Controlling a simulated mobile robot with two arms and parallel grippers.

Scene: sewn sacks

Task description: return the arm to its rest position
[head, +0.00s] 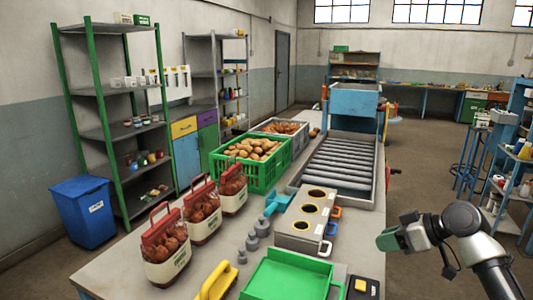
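My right arm reaches in from the right edge of the head view. Its gripper (385,240) hangs in the air beyond the right edge of the table (122,262), apart from the things on it. The gripper shows side-on with a green part at its end, so I cannot tell whether the fingers are open or shut. My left arm and gripper are out of view.
Several filled sacks (166,249) with red tops stand on the table's left. A green crate (265,178) of potatoes, a roller conveyor (342,163), a metal box with round holes (305,220) and a green tray (288,278) are there too. Open floor lies right.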

